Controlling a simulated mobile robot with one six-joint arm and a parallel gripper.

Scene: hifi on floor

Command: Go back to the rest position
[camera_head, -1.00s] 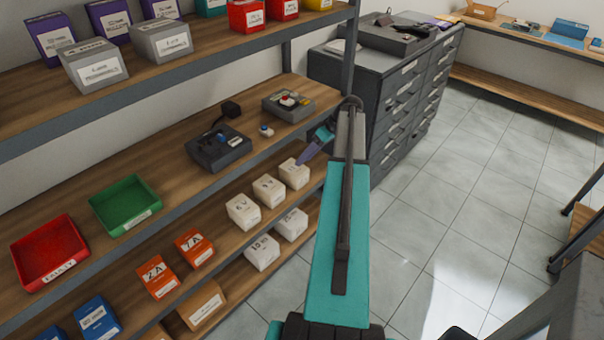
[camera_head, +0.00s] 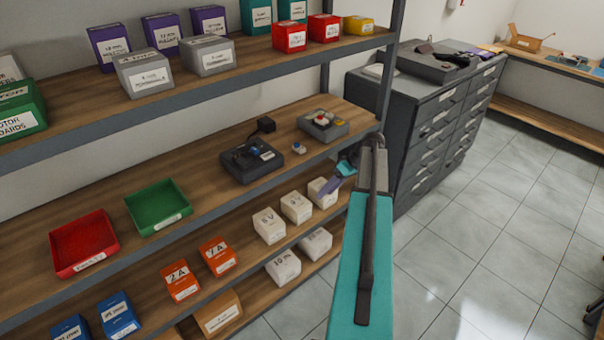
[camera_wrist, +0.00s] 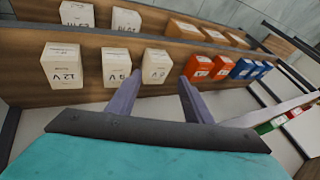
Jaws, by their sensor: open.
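My gripper (camera_wrist: 155,100) is open in the wrist view, with its two grey-purple fingers apart and nothing seen between them. In the head view my gripper (camera_head: 330,186) shows partly, in front of the white boxes on the lower shelf; my teal arm hides some of it. In the wrist view the fingers lie near a white 6 V box (camera_wrist: 155,66). A second white box (camera_wrist: 116,65) and a 12 V box (camera_wrist: 63,64) stand to its left. I cannot tell whether a finger touches any box.
The shelf unit holds a red tray (camera_head: 84,262), a green tray (camera_head: 184,221), orange boxes (camera_head: 181,281) and a dark device (camera_head: 235,172). A grey drawer cabinet (camera_head: 405,150) stands right of the shelf. The tiled floor (camera_head: 470,250) at the right is mostly clear.

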